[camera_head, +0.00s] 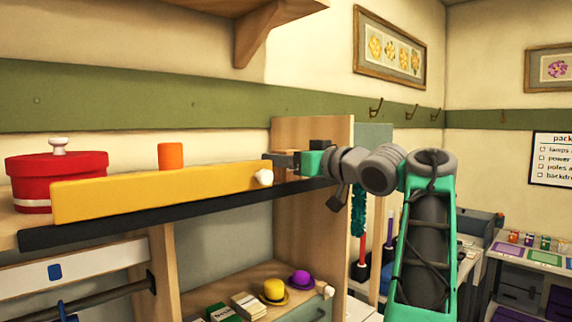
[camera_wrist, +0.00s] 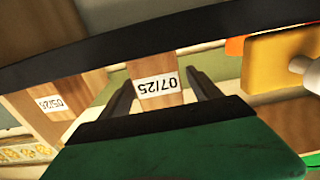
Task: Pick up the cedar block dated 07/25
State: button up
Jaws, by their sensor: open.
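The cedar block dated 07/25 (camera_wrist: 155,72) is a brown wooden block with a white label, upside down in the wrist view. My gripper (camera_wrist: 158,80) is open, with one dark finger on each side of this block. I cannot tell whether the fingers touch it. In the head view my gripper (camera_head: 289,160) is at the shelf's right end, just past the yellow bar. A second wooden block (camera_wrist: 75,98) stands to the left in the wrist view, its label partly readable as 05/2 and something.
A long yellow bar (camera_head: 150,192) with a white knob (camera_head: 264,177) lies along the dark-edged shelf (camera_head: 170,218). An orange block (camera_head: 171,156) and a red lidded pot (camera_head: 57,172) stand behind it. A wooden side panel (camera_head: 312,215) is by my gripper. Hats and boxes sit below.

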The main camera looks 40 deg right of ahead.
jog(key=c, duration=1.4)
jog(key=shift+c, duration=0.4)
jog(key=shift+r, duration=0.15)
